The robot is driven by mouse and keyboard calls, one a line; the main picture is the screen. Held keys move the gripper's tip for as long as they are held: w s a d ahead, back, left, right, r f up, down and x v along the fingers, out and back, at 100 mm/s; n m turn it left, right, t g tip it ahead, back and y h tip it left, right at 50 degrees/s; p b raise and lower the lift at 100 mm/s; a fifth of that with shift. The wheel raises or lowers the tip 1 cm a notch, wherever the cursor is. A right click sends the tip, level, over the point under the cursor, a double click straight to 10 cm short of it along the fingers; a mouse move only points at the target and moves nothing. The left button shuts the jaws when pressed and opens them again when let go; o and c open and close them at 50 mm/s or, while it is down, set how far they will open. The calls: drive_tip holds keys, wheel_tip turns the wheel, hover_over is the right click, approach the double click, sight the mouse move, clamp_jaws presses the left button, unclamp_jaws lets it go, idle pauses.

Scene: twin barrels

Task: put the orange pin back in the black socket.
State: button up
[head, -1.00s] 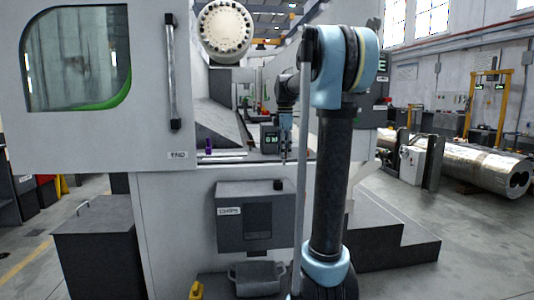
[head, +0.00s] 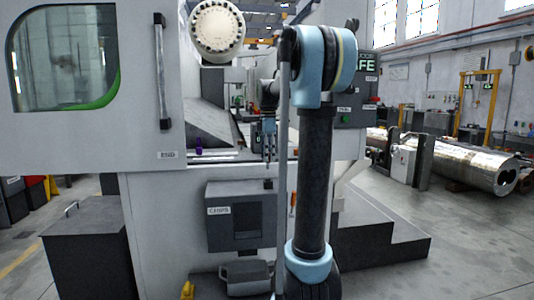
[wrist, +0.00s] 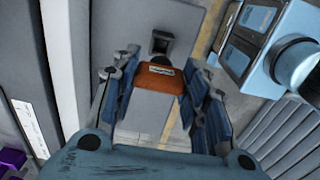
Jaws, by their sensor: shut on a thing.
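The orange pin (wrist: 160,79), with a pale label on its end, sits between the blue fingers of my gripper (wrist: 165,98) in the wrist view. The gripper is shut on it. In the head view my gripper (head: 269,150) points down in front of the machine, and the pin cannot be made out there. The small black socket (head: 268,184) stands on top of the dark box below the gripper. In the wrist view a dark square part, apparently the socket (wrist: 162,45), shows just beyond the pin. The pin's lower end is hidden.
The dark box labelled CHIPS (head: 240,215) juts from the white machine front. A small orange strip (head: 292,203) shows beside my arm. A purple object (head: 198,146) lies on the ledge to the left. Grey steps (head: 375,240) stand at the right.

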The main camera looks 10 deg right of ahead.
drive_tip(key=shift+f, duration=1.95)
drive_tip(key=shift+f, duration=2)
idle(0.5)
drive_tip(key=o, duration=1.3)
wheel_tip(320, 180, up, 12)
drive_tip(key=shift+f, duration=0.1)
